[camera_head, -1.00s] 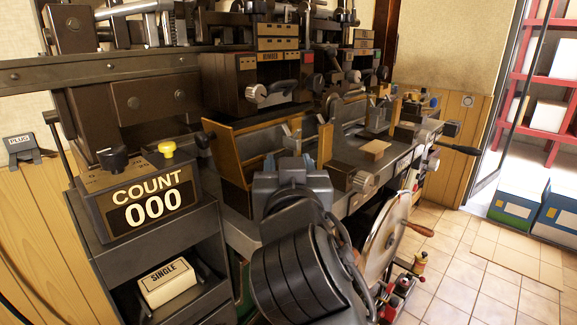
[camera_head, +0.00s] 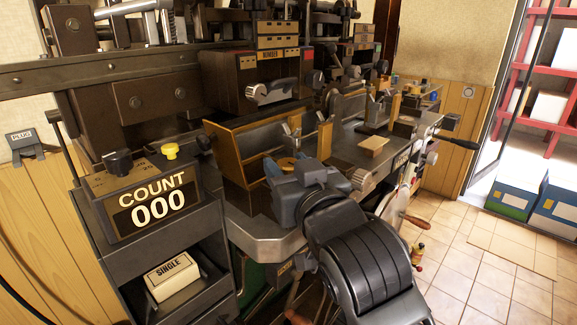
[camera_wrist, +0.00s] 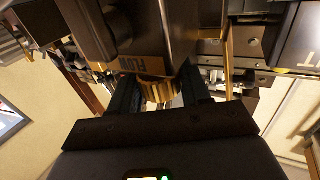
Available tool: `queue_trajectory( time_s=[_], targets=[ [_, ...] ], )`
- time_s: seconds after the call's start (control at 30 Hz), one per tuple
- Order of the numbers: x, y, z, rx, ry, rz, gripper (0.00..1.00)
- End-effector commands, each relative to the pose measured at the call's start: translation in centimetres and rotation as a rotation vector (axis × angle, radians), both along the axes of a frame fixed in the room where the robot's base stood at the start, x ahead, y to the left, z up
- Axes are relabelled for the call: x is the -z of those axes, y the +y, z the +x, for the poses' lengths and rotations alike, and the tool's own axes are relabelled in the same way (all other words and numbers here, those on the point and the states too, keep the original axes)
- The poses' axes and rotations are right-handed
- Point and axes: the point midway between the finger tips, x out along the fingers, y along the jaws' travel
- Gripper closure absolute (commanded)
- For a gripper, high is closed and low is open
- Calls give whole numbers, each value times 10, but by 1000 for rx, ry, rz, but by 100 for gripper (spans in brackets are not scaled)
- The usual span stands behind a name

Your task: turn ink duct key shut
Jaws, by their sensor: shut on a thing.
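The ink duct key shows in the wrist view as a ribbed brass knob (camera_wrist: 158,93) below a "FLOW" label (camera_wrist: 138,65) on a dark block. My gripper (camera_wrist: 160,92) is shut on this knob, with one dark finger on each side of it. In the head view my gripper (camera_head: 279,170) is at the front of the brass-sided trough (camera_head: 228,145) and is tilted, its fingers toward the upper left. My wrist and the fingers hide most of the knob there, so its turn angle cannot be told.
A counter box reading "COUNT 000" (camera_head: 150,205) stands at the left, above a "SINGLE" block (camera_head: 172,275). A ribbed metal knob (camera_head: 362,180) sits on the bench edge close to my wrist. A wooden block (camera_head: 373,144) lies on the bench. Tiled floor is open at right.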

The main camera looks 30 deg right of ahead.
Motion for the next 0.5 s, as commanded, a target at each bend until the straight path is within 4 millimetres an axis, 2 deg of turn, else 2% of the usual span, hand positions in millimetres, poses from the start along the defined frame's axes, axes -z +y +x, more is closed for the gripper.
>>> queue_trajectory(
  time_s=[0.17, 0.2, 0.37, 0.5],
  targets=[
    [0, 0, 0, 0, -1, 1, 84],
    [0, 0, 0, 0, -1, 1, 49],
    [0, 0, 0, 1, -1, 1, 34],
    [0, 0, 0, 1, 0, 0, 34]
  ],
)
